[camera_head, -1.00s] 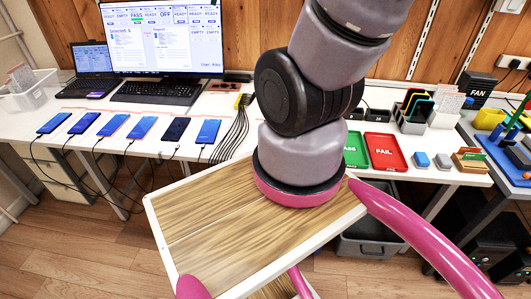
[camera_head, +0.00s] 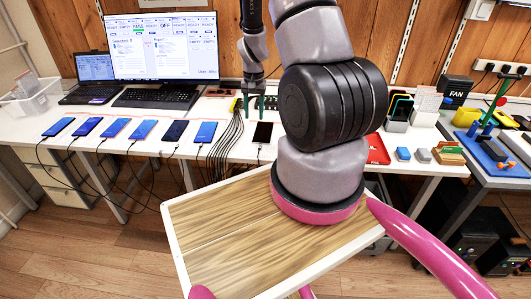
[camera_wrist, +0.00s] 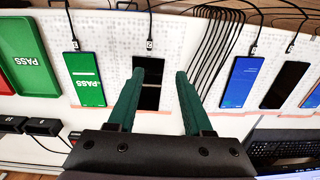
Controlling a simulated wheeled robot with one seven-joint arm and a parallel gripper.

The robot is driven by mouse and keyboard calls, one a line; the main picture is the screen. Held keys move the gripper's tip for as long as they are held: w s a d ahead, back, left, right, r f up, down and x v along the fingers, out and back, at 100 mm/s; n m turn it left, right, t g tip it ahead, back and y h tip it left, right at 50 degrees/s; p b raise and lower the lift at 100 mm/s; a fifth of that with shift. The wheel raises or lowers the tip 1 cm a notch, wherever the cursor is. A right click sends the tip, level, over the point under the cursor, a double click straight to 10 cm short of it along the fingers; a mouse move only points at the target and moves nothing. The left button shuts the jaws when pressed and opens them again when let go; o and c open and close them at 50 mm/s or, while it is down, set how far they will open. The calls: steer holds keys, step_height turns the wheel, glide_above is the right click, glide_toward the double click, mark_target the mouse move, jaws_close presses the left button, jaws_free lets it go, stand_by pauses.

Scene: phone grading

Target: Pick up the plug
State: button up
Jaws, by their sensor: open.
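My gripper (camera_head: 260,102) is open above the white table, over a black phone (camera_head: 262,132). In the wrist view its two green fingers (camera_wrist: 159,72) are spread apart. The black phone (camera_wrist: 149,72) shows between and beyond them, partly hidden by the left finger. A black plug (camera_wrist: 149,45) with a small white label sits at this phone's end, with its cable running up. The plug lies beyond the fingertips, not between them. Similar plugs sit at the neighbouring phones, on the green-screen phone (camera_wrist: 85,78) and the blue phone (camera_wrist: 240,82). Nothing is held.
A row of phones with cables (camera_head: 145,129) lies left along the table. A bundle of black cables (camera_head: 228,140) runs down beside the gripper. The red tray (camera_head: 378,150) and small blocks (camera_head: 403,154) are to the right. A monitor (camera_head: 165,45) and keyboard stand behind.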

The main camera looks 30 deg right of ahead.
glide_above(259, 147)
step_height(259, 147, down, 8)
steer(key=shift+r, duration=0.2)
steer(key=shift+s+f, duration=0.15)
steer(key=shift+f, duration=2.75)
steer(key=shift+f, duration=0.2)
jaws_close()
